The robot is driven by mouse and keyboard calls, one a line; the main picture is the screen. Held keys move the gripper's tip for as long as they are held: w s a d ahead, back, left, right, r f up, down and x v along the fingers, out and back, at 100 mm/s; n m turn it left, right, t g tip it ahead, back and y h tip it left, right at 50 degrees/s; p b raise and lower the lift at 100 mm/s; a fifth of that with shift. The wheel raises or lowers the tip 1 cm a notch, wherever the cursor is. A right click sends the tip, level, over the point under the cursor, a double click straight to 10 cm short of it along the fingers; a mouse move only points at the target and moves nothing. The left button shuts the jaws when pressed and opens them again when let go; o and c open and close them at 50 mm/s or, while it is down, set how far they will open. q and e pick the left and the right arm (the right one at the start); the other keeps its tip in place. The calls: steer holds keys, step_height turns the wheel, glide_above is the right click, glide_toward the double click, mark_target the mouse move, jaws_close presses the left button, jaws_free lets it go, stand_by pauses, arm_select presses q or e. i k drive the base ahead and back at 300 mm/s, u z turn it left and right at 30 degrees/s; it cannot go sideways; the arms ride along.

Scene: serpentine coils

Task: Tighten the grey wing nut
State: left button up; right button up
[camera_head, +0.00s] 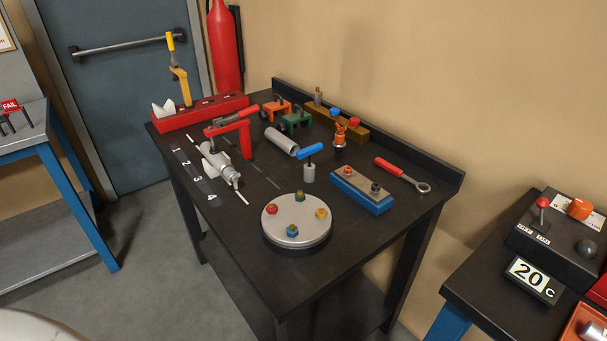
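A wooden bar (368,132) lies along the back of the dark workbench (215,235). Three small coloured pieces sit along its top: a grey one (318,95) at the left end, a blue one (334,112) in the middle and a red one (353,122) at the right. The grey piece may be the grey wing nut; it is too small to make out wings or thread. It stands upright, higher above the bar than its neighbours. Neither of my grippers is in view.
A round plate (290,236) with several coloured nuts, a blue-based block (362,194), a red-handled wrench (400,174), a blue-handled tool (309,160), an orange piece (340,135) and a grey cylinder (281,141) stand before the bar. Red fixtures (200,112) fill the left.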

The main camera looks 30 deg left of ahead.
mark_target(234, 178)
steer(key=z, duration=1.9)
steer(key=k, duration=1.25)
steer(key=u, duration=1.8)
